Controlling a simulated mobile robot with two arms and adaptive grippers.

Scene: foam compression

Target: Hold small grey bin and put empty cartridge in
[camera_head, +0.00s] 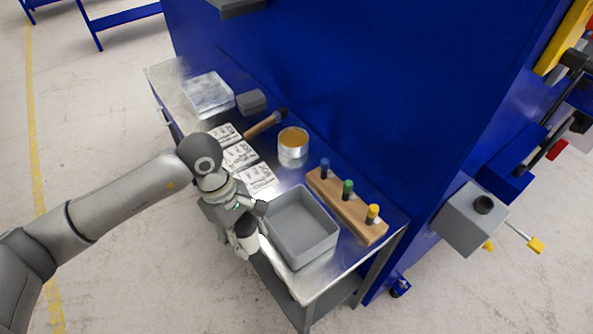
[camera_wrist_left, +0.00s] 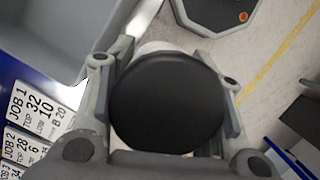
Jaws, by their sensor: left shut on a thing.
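The grey bin (camera_head: 331,236) is an open rectangular tub at the front of the metal bench. It looks empty. Its side also shows at the upper left of the left wrist view (camera_wrist_left: 75,75). My left gripper (camera_head: 248,222) is just left of the bin, shut on the cartridge (camera_head: 246,240), a white cylinder with a dark end. In the left wrist view the cartridge's round black end (camera_wrist_left: 168,103) sits between the fingers and hides most of its body. The cartridge is outside the bin, by the bench's left edge. My right gripper is not in view.
A wooden rack (camera_head: 343,204) with blue, green and yellow topped items is right of the bin. Job cards (camera_head: 240,156), a tin (camera_head: 293,147), a wooden-handled tool (camera_head: 262,125), a small grey box (camera_head: 251,102) and a clear box (camera_head: 208,94) are farther back. A blue panel stands behind.

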